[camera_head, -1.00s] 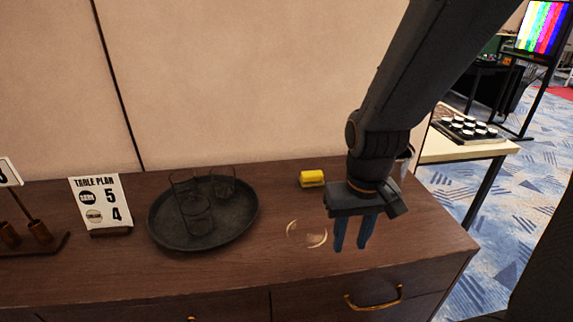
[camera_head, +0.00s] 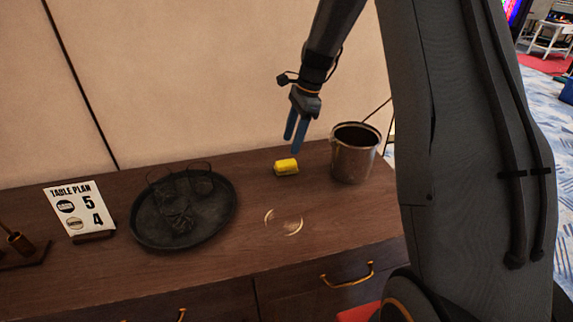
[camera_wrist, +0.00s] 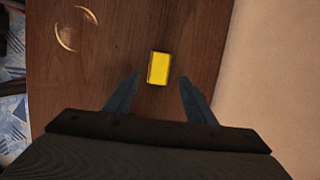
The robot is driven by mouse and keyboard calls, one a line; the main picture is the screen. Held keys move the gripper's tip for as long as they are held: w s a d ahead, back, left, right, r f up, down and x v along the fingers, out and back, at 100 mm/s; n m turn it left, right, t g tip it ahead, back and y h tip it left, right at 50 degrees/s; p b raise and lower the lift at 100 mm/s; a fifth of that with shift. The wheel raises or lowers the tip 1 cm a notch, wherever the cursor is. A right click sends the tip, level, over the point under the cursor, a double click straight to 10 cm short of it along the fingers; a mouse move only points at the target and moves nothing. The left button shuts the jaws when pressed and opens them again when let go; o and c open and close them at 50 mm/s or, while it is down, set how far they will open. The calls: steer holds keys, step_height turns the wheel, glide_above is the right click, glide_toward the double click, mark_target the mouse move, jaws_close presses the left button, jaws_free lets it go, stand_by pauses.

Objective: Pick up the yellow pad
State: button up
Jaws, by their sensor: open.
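The yellow pad (camera_head: 286,167) is a small yellow block lying on the dark wooden cabinet top (camera_head: 240,235), near the wall. It also shows in the wrist view (camera_wrist: 159,68), just beyond the fingertips and between their lines. My gripper (camera_head: 296,146) is open and empty, pointing down above the pad with its blue fingers apart. In the wrist view my gripper (camera_wrist: 158,82) has one finger on each side of the pad's line, with wood showing between the fingers and the pad.
A metal bucket (camera_head: 352,160) stands close to the right of the pad. A round dark tray (camera_head: 150,232) with several glasses is to the left. A clear round item (camera_head: 285,222) lies in front. A table plan sign (camera_head: 78,208) stands at the far left. The wall is close behind.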

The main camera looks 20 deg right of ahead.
mark_target(287, 162)
steer(key=shift+p+x, duration=0.4)
steer(key=shift+x, duration=0.75)
steer(key=shift+p+x, duration=1.3)
steer(key=shift+x, duration=1.4)
steer(key=shift+d, duration=0.2)
steer(key=c, duration=1.1)
steer(key=shift+r+b, duration=1.65)
steer(key=shift+r, duration=3.3)
steer(key=o, duration=0.5)
steer(key=c, duration=0.4)
steer(key=shift+r, duration=0.15)
